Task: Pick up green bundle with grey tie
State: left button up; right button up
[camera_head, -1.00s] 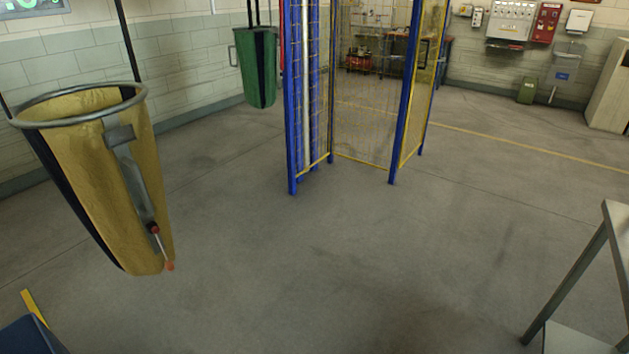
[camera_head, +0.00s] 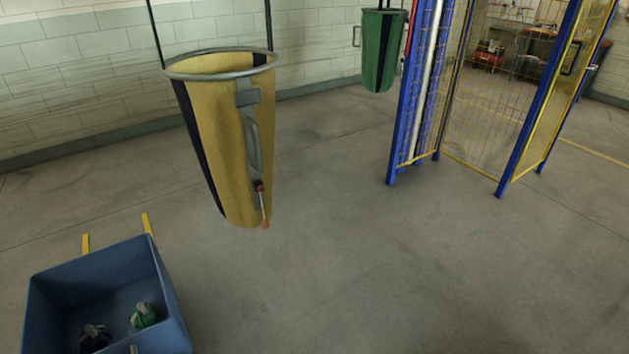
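A small green bundle (camera_head: 145,316) lies inside the blue open-topped bin (camera_head: 95,267) at the lower left. A greyish band shows on the bundle, but it is too small to make out well. A dark bundle (camera_head: 95,338) lies beside it to the left, partly cut off by the frame's bottom edge. Neither of my grippers is in view.
A yellow sling bag (camera_head: 228,150) with a metal rim hangs above the floor behind the bin. A green sling bag (camera_head: 382,52) hangs farther back. A blue-framed mesh cage (camera_head: 500,95) stands at right. The floor (camera_head: 340,270) in the middle is clear.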

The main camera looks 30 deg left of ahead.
aim_at(147, 314)
jog(key=u, duration=2.2)
